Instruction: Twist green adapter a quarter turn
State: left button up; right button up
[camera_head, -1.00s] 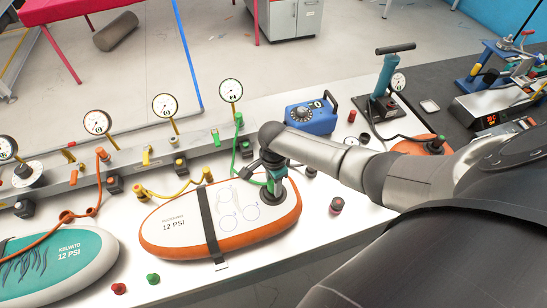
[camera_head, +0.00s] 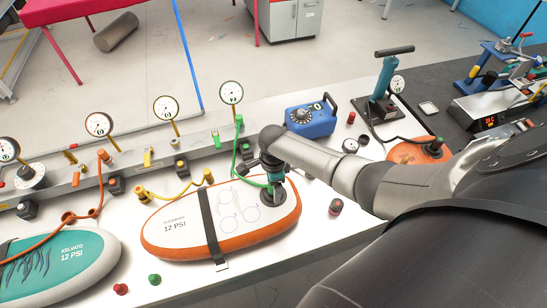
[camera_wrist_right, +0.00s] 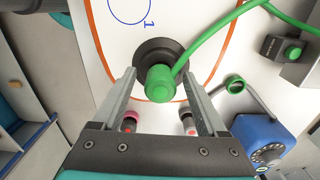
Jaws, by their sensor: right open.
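The green adapter (camera_wrist_right: 160,84) sits on the round dark valve (camera_wrist_right: 176,54) of the white board with an orange rim (camera_head: 224,219), marked 12 PSI. A green hose (camera_wrist_right: 222,22) leads from the adapter; in the head view it runs up to a gauge post. My right gripper (camera_wrist_right: 158,77) is open, with one finger on each side of the adapter in the wrist view and visible gaps to both. In the head view my right gripper (camera_head: 270,182) is over the board's right end and partly hides the adapter. My left gripper is not in view.
A black strap (camera_head: 210,225) crosses the board. A blue box with a dial (camera_head: 310,118) stands behind my right arm. A rail with several gauges and hoses runs along the back. Red and green caps (camera_head: 153,280) lie at the front, beside a teal board (camera_head: 65,262).

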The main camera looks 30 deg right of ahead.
jog(key=shift+r, duration=0.15)
notch_tip(320, 180, up, 15)
dwell(0.7)
